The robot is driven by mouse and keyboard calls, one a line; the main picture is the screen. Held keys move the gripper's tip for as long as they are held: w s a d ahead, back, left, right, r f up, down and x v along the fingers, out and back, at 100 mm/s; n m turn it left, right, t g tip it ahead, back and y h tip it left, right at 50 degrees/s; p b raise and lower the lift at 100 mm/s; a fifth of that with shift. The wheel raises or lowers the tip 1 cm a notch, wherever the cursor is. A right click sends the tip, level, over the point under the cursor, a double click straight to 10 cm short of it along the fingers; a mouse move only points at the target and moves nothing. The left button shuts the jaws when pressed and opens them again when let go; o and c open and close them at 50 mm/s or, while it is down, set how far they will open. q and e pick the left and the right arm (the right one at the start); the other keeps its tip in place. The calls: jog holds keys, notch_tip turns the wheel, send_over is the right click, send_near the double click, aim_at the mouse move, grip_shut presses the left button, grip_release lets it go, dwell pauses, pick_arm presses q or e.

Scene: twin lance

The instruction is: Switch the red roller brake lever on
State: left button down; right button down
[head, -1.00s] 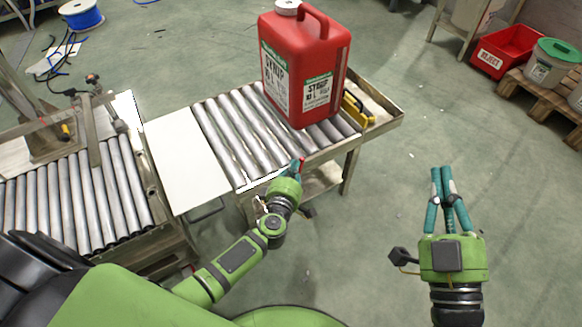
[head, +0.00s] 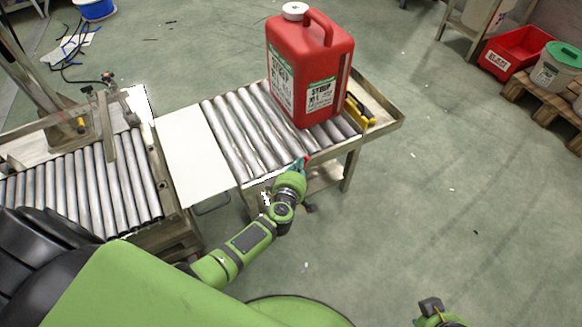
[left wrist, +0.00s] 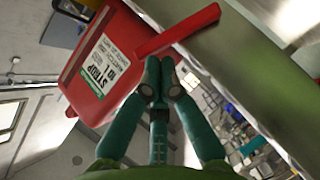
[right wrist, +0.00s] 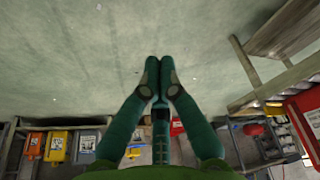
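The red brake lever (left wrist: 178,32) is a flat red bar slanting across the left wrist view beside the pale conveyor frame. In the head view only a small red part of it (head: 307,158) shows at the roller table's front edge. My left gripper (head: 301,163) is at that edge. In the left wrist view its fingertips (left wrist: 159,62) are together, just below the lever in the picture, with nothing seen between them. Whether they touch the lever I cannot tell. My right gripper (right wrist: 160,65) is shut and empty, pointing at bare floor.
A red syrup jug (head: 308,70) stands on the roller table (head: 232,135), next to a yellow object (head: 360,112). A white plate (head: 193,160) bridges to the left conveyor (head: 95,185). A red reject bin (head: 512,50) is at far right.

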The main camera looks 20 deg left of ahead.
pick_arm(q)
jog(key=w+d+m+g+p, duration=0.1)
jog(key=w+g+p, duration=0.1)
jog(key=p, duration=0.3)
jog(key=shift+d+y+p, duration=0.3)
jog(key=shift+p, duration=0.1)
jog(key=shift+w+d+f+b, duration=0.5)
jog(key=shift+w+d, duration=0.15)
jog(key=shift+w, duration=0.15)
pick_arm(e)
notch_tip(320, 180, down, 13)
jog(key=shift+s+g, duration=0.4)
pick_arm(q)
jog(key=shift+r, duration=0.1)
pick_arm(e)
jog(key=shift+d+r, duration=0.1)
